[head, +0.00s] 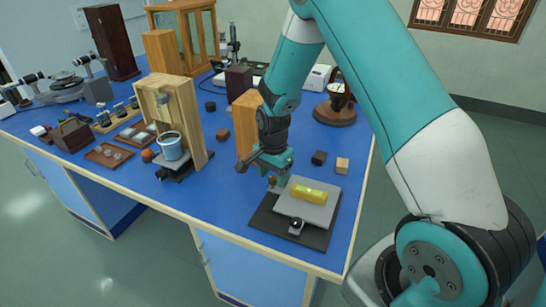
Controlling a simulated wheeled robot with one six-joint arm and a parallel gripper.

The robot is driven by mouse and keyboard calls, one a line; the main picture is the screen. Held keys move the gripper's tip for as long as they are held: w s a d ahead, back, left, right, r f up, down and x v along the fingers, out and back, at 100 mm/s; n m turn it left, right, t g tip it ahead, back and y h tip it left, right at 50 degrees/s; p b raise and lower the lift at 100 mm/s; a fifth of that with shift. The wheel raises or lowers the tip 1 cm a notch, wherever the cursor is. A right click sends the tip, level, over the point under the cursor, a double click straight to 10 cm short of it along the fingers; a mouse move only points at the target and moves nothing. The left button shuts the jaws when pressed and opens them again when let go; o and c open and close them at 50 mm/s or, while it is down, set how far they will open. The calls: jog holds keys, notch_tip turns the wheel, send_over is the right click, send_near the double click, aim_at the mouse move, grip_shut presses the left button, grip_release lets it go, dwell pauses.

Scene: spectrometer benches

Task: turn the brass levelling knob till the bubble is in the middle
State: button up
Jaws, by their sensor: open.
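A levelling stand sits near the front right of the blue bench, with a grey plate (291,208) on a dark base (262,222). A yellow vial (314,195) lies on the plate. Its bubble is too small to place for sure. The brass knob (272,181) shows as a small brownish piece at the plate's back left corner, partly hidden by my gripper. My gripper (264,171) is open and reaches down beside that corner. I cannot tell whether a finger touches the knob. A dark round knob with a pale face (296,227) sits at the plate's front edge.
Two small blocks, one dark (319,158) and one light (342,165), lie behind the stand. A tall wooden block (245,118) stands behind my gripper. A wooden frame (197,135) with a blue-white cup (171,148) is to the left. Bare blue bench lies between frame and stand.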

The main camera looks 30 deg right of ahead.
aim_at(273, 178)
notch_tip(273, 178, up, 17)
jog(key=b, duration=0.1)
dwell(0.6)
jog(key=s+a+r+n+y, duration=0.2)
jog(key=s+a+r+n, duration=0.1)
jog(key=s+a+n, duration=0.5)
jog(key=s+a+r+n+y, duration=0.2)
jog(key=s+a+r+n, duration=0.1)
jog(key=s+a+n, duration=0.6)
jog(key=s+n, duration=0.4)
jog(key=s, duration=0.4)
jog(key=shift+a+r, duration=0.15)
jog(key=shift+r, duration=0.15)
